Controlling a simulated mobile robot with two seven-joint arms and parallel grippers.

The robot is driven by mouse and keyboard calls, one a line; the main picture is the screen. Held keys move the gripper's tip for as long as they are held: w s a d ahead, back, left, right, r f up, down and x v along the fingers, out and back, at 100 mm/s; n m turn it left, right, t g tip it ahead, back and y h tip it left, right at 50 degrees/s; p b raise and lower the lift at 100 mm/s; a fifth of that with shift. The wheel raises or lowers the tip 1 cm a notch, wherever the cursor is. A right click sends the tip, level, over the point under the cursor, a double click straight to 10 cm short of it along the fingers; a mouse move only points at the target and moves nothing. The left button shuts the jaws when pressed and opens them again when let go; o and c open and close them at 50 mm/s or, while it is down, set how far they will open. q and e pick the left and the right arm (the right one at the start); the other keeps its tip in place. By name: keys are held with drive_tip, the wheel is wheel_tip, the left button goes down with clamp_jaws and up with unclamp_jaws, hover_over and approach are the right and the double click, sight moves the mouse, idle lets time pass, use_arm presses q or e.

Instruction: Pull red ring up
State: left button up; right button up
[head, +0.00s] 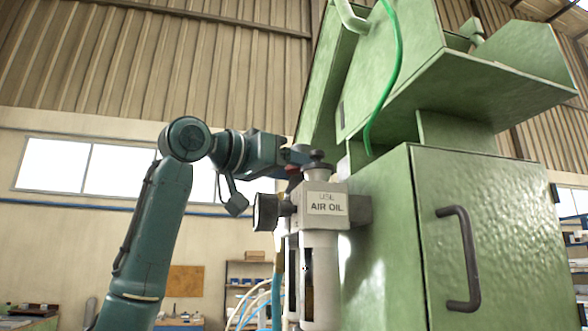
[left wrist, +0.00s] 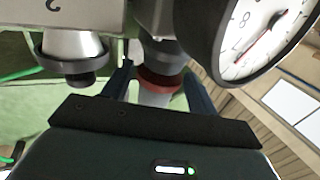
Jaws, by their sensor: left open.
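The red ring (left wrist: 160,80) shows in the left wrist view around a dark and pale cylindrical fitting. My left gripper (head: 297,157) is at the top of the air-oil unit (head: 327,204). In the left wrist view its two dark fingers stand on either side of the ring, open. I cannot tell whether either finger touches it. My right gripper is in neither view.
A round gauge (left wrist: 262,38) is close beside the right finger in the left wrist view. A pale knob-ended cylinder (left wrist: 75,55) is to the left. The green machine cabinet (head: 480,230) stands right of the unit, with a green hose (head: 397,60) above. Free room lies left.

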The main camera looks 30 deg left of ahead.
use_arm(q)
drive_tip(key=b+v, duration=0.3)
drive_tip(key=v, duration=1)
